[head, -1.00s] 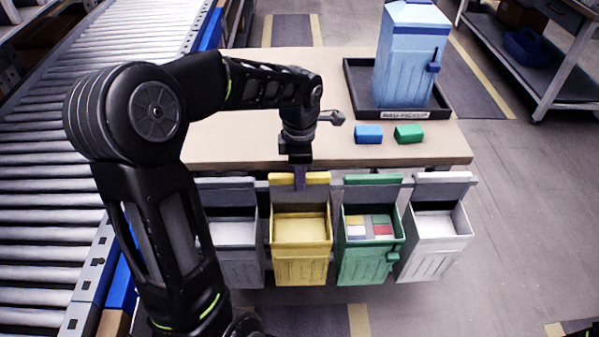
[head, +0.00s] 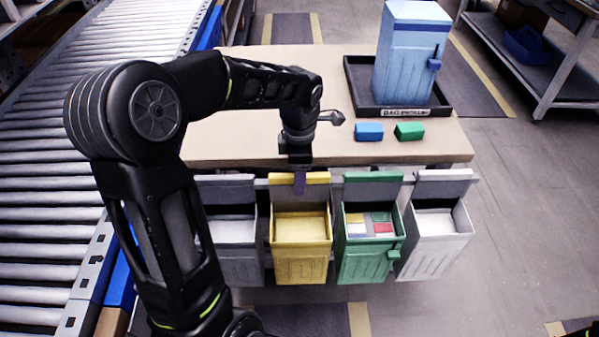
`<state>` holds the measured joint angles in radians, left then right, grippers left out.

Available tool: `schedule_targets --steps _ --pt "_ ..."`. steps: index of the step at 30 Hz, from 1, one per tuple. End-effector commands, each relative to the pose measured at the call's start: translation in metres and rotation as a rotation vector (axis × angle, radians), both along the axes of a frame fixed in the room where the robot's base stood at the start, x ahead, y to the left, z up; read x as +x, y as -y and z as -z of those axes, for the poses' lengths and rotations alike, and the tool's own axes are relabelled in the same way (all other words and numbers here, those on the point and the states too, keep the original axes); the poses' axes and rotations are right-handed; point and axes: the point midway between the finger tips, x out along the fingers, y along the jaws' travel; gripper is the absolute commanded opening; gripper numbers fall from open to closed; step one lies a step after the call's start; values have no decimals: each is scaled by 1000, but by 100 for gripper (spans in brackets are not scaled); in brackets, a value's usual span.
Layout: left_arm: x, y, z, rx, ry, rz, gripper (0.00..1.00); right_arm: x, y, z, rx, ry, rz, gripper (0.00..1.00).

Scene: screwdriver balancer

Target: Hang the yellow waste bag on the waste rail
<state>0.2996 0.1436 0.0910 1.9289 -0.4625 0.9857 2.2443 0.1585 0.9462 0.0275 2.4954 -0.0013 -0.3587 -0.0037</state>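The yellow waste bag (head: 301,231) is an open-topped yellow bin shape with a yellow top strip. It is upright at the waste rail (head: 265,183) along the table's front, between a grey bin and a green bin. The contact between bag and rail is also hidden. My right gripper is not in view.
A grey bin (head: 237,229), a green bin (head: 370,262) with coloured pieces inside and a white bin (head: 436,225) flank the yellow bag closely. On the table (head: 240,140) are a blue block (head: 369,131), a green block (head: 409,131) and a blue bin (head: 411,60) in a black tray (head: 366,100).

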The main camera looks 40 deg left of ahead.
Motion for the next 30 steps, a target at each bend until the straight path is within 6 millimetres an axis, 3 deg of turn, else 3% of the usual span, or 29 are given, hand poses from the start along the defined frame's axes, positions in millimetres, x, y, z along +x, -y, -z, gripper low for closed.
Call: schedule_targets --steps 5,18,30 --pt "0 0 -12 0 4 -1 60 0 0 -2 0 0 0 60" --pt "-3 3 -74 0 3 0 60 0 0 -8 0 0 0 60" --pt "-4 3 -78 1 1 0 60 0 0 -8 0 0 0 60"
